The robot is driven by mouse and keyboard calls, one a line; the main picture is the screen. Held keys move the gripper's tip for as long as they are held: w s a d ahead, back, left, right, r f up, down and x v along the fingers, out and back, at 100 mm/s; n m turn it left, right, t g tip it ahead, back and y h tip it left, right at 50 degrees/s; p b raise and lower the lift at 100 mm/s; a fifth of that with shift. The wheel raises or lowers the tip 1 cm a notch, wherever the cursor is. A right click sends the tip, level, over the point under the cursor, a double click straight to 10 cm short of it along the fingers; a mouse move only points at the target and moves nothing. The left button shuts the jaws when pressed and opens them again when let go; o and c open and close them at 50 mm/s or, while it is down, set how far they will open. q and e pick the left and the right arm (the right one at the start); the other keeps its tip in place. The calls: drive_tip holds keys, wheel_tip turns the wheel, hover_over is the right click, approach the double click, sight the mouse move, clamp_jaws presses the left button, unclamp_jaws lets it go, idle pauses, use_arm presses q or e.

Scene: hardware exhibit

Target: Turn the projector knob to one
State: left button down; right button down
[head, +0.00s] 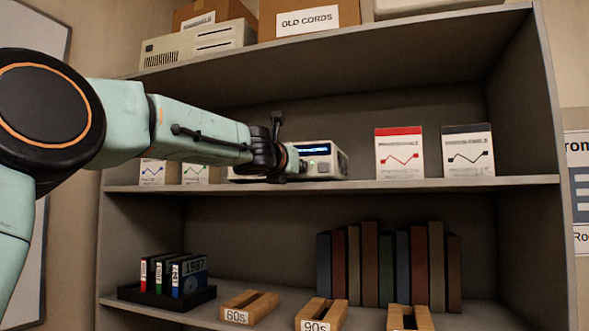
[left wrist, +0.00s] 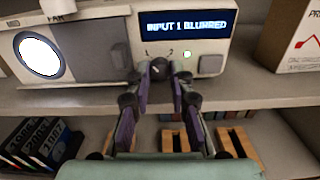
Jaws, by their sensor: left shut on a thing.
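The projector (head: 325,160) is a pale box on the upper shelf, partly hidden behind my left arm in the head view. In the left wrist view the projector (left wrist: 120,40) shows a bright round lens at left and a display (left wrist: 187,25) reading "INPUT 1 BLURRED". A green light is lit below the display. The small dark knob (left wrist: 159,68) sits on the front, with small marks above it. My left gripper (left wrist: 160,80) is shut on the knob, a fingertip on each side. It also shows in the head view (head: 297,166). My right gripper is not in view.
White boxes with red (head: 399,155) and black (head: 468,152) tops stand right of the projector. The lower shelf holds books (head: 385,265), a tray of disks (head: 165,292) and wooden holders (head: 248,307). Cardboard boxes (head: 305,17) sit on top.

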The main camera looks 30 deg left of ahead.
use_arm(q)
drive_tip(key=shift+s+r, duration=0.1)
drive_tip(key=shift+r, duration=0.2)
drive_tip(key=c, duration=1.6)
unclamp_jaws()
drive_tip(key=shift+c, duration=0.2)
drive_tip(key=shift+o, duration=0.9)
drive_tip(key=shift+f, duration=0.1)
drive_tip(key=shift+w+f, duration=0.2)
drive_tip(key=shift+w, duration=0.1)
drive_tip(key=shift+s, duration=0.2)
